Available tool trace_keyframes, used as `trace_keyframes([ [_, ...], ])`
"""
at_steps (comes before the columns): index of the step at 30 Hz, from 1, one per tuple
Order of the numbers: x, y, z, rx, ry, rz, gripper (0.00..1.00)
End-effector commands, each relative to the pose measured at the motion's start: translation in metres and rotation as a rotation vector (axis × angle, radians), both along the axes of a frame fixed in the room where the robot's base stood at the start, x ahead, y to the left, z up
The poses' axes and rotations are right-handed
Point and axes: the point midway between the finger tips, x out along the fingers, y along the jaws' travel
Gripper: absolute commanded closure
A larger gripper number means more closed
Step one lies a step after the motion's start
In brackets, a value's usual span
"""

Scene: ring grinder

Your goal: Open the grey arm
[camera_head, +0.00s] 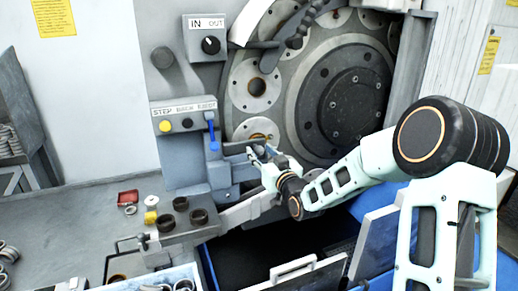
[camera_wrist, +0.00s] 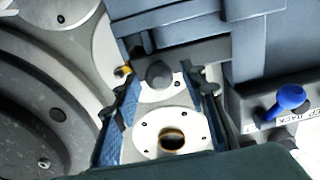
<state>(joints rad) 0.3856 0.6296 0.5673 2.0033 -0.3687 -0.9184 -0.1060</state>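The grey arm (camera_head: 238,148) is a blue-grey bar that reaches rightward from its block across the front of the grinder's round plate. In the wrist view the blue-grey bar (camera_wrist: 185,42) crosses the top, and a dark round knob (camera_wrist: 158,75) sits below its edge. My gripper (camera_head: 262,153) is at the right end of the bar. In the wrist view my gripper (camera_wrist: 160,76) is open, with a finger on each side of the knob and gaps to it. Whether a fingertip touches the bar is hard to tell.
A blue lever (camera_head: 211,131) stands at the control panel (camera_head: 183,115), left of the bar. The ring-holed grinder plate (camera_head: 254,85) lies close behind my gripper.

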Motion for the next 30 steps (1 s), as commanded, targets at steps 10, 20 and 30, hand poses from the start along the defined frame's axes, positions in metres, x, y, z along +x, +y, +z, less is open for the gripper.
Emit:
trace_keyframes([
  [10,0.016,0.007,0.000,0.000,0.001,0.000,0.61],
  [20,0.016,0.007,0.000,0.000,0.001,0.000,0.77],
  [30,0.016,0.007,0.000,0.000,0.001,0.000,1.00],
])
